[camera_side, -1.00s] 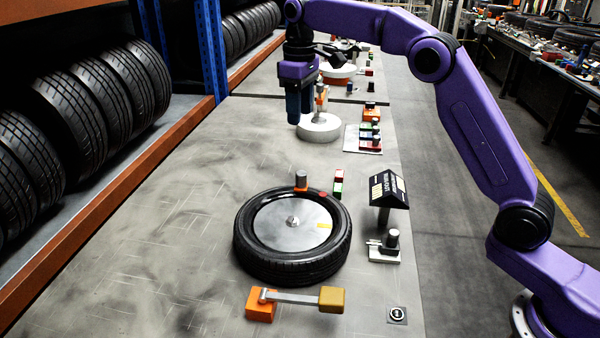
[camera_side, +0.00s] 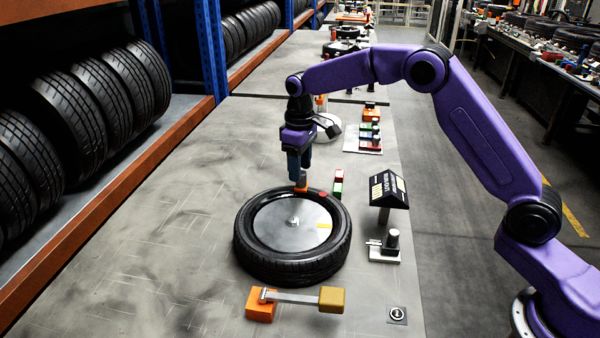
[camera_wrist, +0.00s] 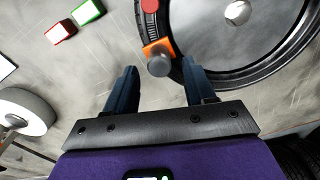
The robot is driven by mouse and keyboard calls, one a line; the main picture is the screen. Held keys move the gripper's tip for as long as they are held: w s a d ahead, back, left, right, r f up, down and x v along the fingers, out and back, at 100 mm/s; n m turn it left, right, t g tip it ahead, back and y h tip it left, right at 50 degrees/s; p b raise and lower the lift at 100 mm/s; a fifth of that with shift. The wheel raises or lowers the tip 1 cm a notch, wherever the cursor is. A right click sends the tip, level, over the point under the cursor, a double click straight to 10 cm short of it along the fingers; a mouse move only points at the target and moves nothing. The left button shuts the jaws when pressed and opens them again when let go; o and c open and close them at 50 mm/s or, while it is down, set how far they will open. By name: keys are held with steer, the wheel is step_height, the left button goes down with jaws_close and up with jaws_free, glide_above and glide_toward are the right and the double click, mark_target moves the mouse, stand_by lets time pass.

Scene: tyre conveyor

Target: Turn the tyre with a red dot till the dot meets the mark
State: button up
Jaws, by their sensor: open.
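The black tyre (camera_side: 292,268) lies flat on the bench around a silver disc (camera_side: 285,228). A red dot (camera_side: 323,194) sits on its far right rim; it also shows in the wrist view (camera_wrist: 150,5). A grey knob on an orange block (camera_side: 301,184) stands at the tyre's far rim, left of the dot. My gripper (camera_side: 298,176) is open and points down just above it. In the wrist view the knob (camera_wrist: 159,64) shows between and just beyond the fingertips.
A lever with a yellow end (camera_side: 332,299) lies in front of the tyre. A dark sign (camera_side: 388,188) and a small fixture (camera_side: 386,246) stand to the right. Red and green blocks (camera_side: 338,184) lie behind the tyre. The bench left of it is clear.

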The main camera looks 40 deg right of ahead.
mark_target(338, 205)
steer(key=shift+f, duration=1.25)
jaws_close()
steer(key=shift+s+d+r+m, duration=0.1)
steer(key=shift+s+d+m, duration=0.85)
steer(key=shift+m, duration=0.35)
steer(key=s+m, duration=0.2)
steer(key=s+d+m, duration=0.1)
steer(key=s+m, duration=0.3)
steer(key=shift+d, duration=0.35)
steer(key=shift+s+a+m, duration=0.15)
steer(key=shift+s+m, duration=1.3)
steer(key=shift+m, duration=0.25)
